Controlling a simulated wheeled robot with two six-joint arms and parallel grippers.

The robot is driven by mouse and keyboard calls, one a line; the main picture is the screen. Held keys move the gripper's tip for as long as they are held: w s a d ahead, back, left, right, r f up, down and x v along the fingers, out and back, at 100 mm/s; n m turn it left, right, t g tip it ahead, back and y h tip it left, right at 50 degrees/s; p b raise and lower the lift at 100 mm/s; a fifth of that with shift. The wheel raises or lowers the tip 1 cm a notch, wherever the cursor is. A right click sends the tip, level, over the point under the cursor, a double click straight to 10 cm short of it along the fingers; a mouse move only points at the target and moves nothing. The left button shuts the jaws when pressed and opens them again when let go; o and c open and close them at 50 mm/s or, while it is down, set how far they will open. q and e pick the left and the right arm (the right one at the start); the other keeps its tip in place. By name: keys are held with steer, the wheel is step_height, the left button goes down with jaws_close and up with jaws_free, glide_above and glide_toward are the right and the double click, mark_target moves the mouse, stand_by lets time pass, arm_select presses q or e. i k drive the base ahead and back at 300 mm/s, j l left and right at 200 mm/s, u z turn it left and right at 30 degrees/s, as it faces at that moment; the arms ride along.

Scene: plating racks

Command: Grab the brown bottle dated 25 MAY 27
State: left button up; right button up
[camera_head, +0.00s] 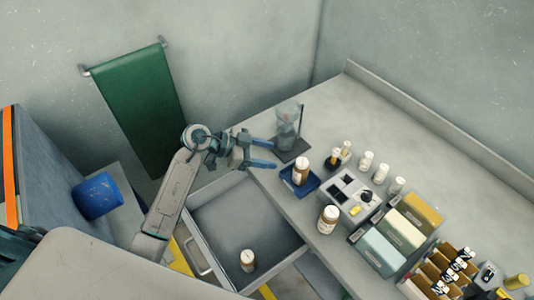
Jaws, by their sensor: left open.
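A brown bottle with a white cap and pale label (300,171) stands upright in a small blue tray (313,187) on the counter. A second, similar brown bottle (328,219) stands on the counter near its front edge. A third brown bottle (247,260) stands in the open drawer (228,215). The label dates are too small to read. My left gripper (265,154) is open and empty, its blue fingertips pointing right, to the left of the bottle in the blue tray and apart from it. My right gripper is not in view.
A glass vessel on a dark stand (286,125) is just right of my left gripper. A grey rack (352,197), white-capped bottles (366,161), coloured boxes (380,252) and a crate of bottles crowd the counter's right. The back counter (375,115) is clear.

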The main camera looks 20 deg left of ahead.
mark_target(329, 219)
steer(key=k+l+z, duration=0.1)
steer(key=l, duration=0.25)
steer(key=k+l+z, duration=0.15)
steer(key=l, duration=0.2)
steer(key=k+l+z, duration=0.1)
steer(key=l, duration=0.25)
steer(key=k+l+z, duration=0.1)
steer(key=l, duration=0.3)
steer(key=k, duration=0.05)
